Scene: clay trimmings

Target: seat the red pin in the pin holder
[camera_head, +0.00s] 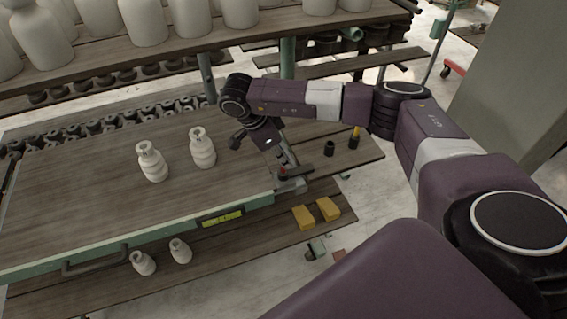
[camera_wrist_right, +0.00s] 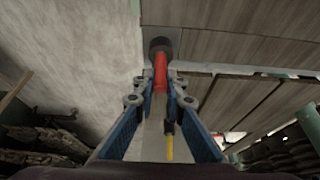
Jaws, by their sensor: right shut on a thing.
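My right gripper (camera_head: 287,171) is at the right end of the wooden worktable. In the right wrist view my right gripper (camera_wrist_right: 160,88) is shut on the red pin (camera_wrist_right: 160,68), which sticks out beyond the fingertips. The pin's far end meets, or lies in front of, a dark round piece (camera_wrist_right: 160,46) that looks like the pin holder; I cannot tell whether the pin is inside it. In the head view only a small part of the red pin (camera_head: 282,171) shows beside the fingers. My left gripper is not in view.
A dark cup (camera_head: 328,148) and a yellow pin (camera_head: 356,131) in another dark holder (camera_head: 353,142) stand to the right. Two pale bottles (camera_head: 202,150) (camera_head: 152,164) stand on the worktable (camera_head: 90,205). Yellow blocks (camera_head: 303,217) lie on the lower shelf. A shelf of bottles is behind.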

